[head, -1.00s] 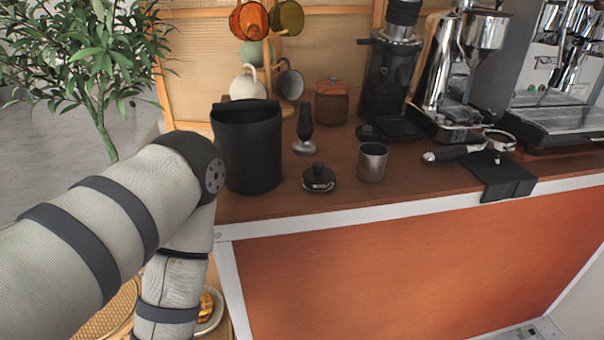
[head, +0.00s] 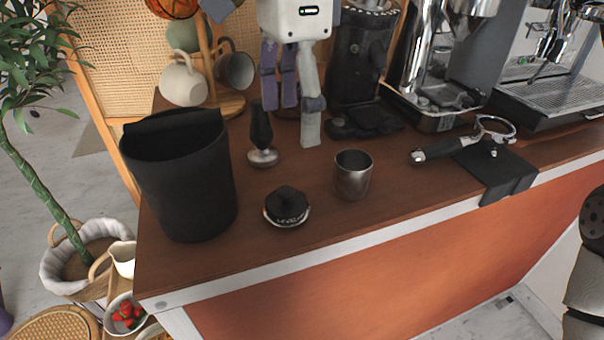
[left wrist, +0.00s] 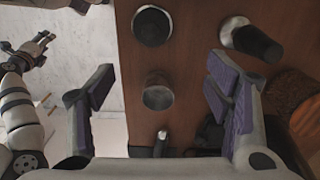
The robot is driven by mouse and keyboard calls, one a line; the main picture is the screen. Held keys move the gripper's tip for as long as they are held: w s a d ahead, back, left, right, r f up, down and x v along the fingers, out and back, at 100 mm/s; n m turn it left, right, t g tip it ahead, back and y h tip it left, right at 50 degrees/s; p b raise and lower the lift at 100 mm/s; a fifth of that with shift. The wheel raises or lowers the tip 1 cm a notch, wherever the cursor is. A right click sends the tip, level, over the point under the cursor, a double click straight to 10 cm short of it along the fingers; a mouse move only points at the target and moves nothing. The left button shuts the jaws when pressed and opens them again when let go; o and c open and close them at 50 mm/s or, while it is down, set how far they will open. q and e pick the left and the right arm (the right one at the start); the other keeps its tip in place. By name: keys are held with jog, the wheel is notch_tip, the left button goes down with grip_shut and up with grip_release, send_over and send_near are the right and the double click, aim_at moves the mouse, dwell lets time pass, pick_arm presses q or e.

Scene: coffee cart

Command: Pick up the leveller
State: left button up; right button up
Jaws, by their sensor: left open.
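The leveller (head: 287,207), a low black puck with a shiny base, sits on the brown counter right of the black bin. It also shows at the top of the left wrist view (left wrist: 152,25). My left gripper (head: 294,122) is open and empty, fingers down, behind the leveller and the metal cup in the head view. In the left wrist view its fingers (left wrist: 160,68) are spread wide, with the leveller ahead of them. My right gripper (left wrist: 38,46) seems to show small at the left of that view; its jaw state is unclear.
A metal cup (head: 352,175) stands right of the leveller. A black-handled tamper (head: 261,135) stands behind it, and a black bin (head: 182,175) to its left. A portafilter (head: 465,146) lies on a black mat at right. The counter's front edge is close to the leveller.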

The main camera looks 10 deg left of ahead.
aim_at(285, 190)
pick_arm(q)
jog(key=s+f, duration=0.2)
jog(key=shift+s+a+f, duration=0.1)
jog(key=shift+s+f, duration=0.05)
jog(key=shift+f, duration=0.25)
jog(key=f, duration=0.8)
jog(key=shift+a+f, duration=0.25)
jog(key=c, duration=1.4)
